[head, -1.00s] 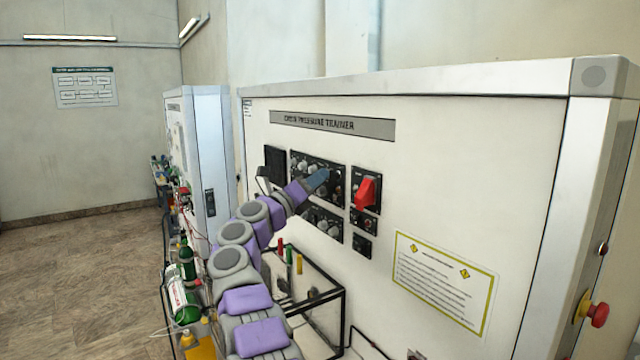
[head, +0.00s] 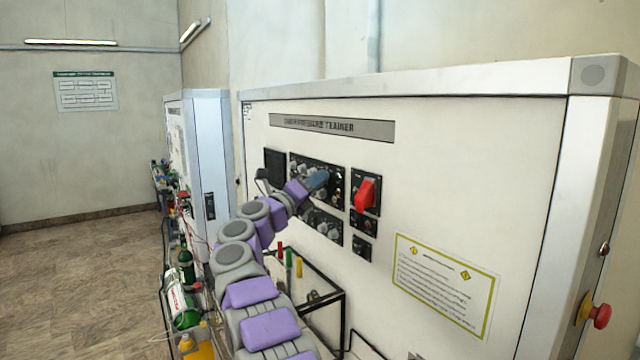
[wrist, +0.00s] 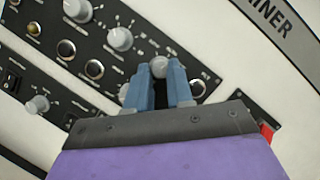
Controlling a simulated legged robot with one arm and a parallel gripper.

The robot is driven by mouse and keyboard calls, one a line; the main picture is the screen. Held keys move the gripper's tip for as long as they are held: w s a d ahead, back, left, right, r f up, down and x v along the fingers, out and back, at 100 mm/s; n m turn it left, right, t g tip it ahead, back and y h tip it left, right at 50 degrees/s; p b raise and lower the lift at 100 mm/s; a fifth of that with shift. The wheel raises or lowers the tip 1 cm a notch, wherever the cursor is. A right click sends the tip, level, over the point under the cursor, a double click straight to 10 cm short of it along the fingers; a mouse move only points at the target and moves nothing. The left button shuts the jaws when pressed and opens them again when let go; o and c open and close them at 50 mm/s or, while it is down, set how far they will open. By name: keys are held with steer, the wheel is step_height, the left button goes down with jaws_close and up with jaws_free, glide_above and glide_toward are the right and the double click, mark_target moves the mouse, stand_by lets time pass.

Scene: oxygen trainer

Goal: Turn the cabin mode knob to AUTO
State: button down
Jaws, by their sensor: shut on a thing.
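A black control panel (head: 303,165) with several pale grey knobs is set in the white trainer front. My gripper (head: 324,174) reaches its upper right part in the head view. In the wrist view, the blue fingers of my gripper (wrist: 166,72) are shut on a small grey knob (wrist: 160,65). The fingers hide part of this knob and of the panel below it. The panel lettering is too small to read, so I cannot tell which way the knob points.
A red handle (head: 366,194) sits on a small panel just right of my gripper. Other grey knobs (wrist: 120,39) lie close to the fingers. A black-framed rack (head: 320,297) stands below. A red push button (head: 601,316) is at the far right.

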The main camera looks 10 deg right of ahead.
steer(key=shift+a+r+n, duration=0.1)
steer(key=shift+a+n, duration=0.2)
steer(key=n+y+p, duration=0.1)
steer(key=n+p, duration=0.3)
steer(key=p, duration=0.2)
steer(key=n+y+p, duration=0.2)
steer(key=n+p, duration=0.2)
steer(key=p, duration=0.2)
steer(key=n+g+y+p, duration=0.1)
steer(key=n+p, duration=0.3)
steer(key=p, duration=0.2)
steer(key=shift+s+d+r+y, duration=0.1)
steer(key=shift+s+r+y, duration=0.05)
steer(key=shift+r+y, duration=0.2)
steer(key=shift+f, duration=0.15)
steer(key=c, duration=1.4)
jaws_free()
steer(key=shift+o, duration=1.4)
steer(key=shift+a, duration=0.2)
steer(key=shift+o, duration=0.6)
steer(key=shift+a, duration=0.25)
steer(key=shift+d, duration=0.1)
